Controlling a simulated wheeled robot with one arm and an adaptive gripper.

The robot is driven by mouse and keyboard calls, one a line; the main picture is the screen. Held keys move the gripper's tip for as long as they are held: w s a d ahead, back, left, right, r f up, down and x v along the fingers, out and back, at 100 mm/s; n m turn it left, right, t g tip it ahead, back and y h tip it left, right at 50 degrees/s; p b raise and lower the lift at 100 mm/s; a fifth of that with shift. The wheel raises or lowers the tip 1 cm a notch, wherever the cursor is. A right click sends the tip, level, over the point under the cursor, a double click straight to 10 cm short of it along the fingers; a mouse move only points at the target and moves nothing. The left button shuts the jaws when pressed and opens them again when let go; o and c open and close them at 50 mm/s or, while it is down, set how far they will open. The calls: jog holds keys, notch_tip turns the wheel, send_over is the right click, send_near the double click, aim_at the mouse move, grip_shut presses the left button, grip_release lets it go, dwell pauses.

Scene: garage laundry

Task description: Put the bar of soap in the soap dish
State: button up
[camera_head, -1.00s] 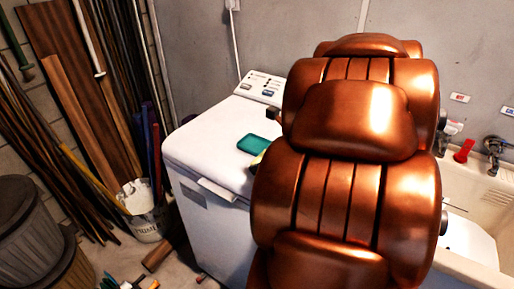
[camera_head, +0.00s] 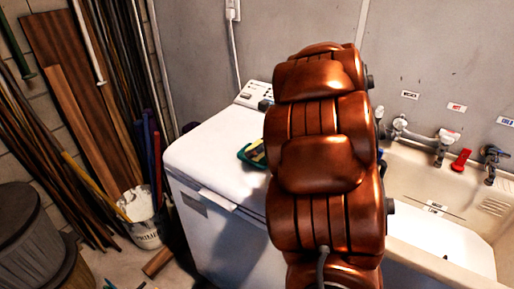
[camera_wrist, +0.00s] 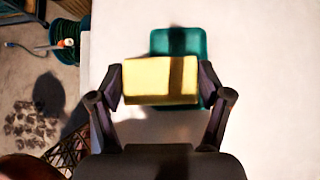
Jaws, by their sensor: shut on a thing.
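The bar of soap (camera_wrist: 150,82) is a yellow block, held crosswise between the two fingertips of my gripper (camera_wrist: 161,84) in the wrist view. The soap dish (camera_wrist: 190,42) is a teal rounded tray on the white washing machine top. In the wrist view the soap covers the near part of the dish, and its far part shows beyond. A dark shadow lies across the dish. In the head view the dish (camera_head: 242,154) is partly hidden by the soap (camera_head: 258,152) and my arm. I cannot tell the height of the soap above the dish.
The white washing machine (camera_head: 205,150) has clear room left of the dish. A sink (camera_head: 440,217) with taps stands on the right. A paint bucket (camera_head: 145,232), long boards and dark bins stand left of the machine. A green coiled hose (camera_wrist: 66,40) lies on the floor.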

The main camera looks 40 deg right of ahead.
aim_at(258, 140)
jog(key=shift+w+d+f+p, duration=0.1)
jog(key=shift+w+d, duration=0.15)
jog(key=shift+w, duration=0.25)
jog(key=shift+w+d+p, duration=0.1)
jog(key=shift+w+d, duration=0.2)
jog(key=shift+w, duration=0.15)
jog(key=shift+w+d+f+p, duration=0.1)
jog(key=shift+w+d, duration=0.15)
jog(key=shift+w, duration=0.25)
notch_tip(258, 140, down, 3)
jog(key=shift+w+r, duration=0.1)
jog(key=shift+r, duration=0.05)
jog(key=shift+c, duration=0.6)
jog(key=shift+f, duration=0.5)
jog(key=c, duration=0.3)
jog(key=o, duration=1.7)
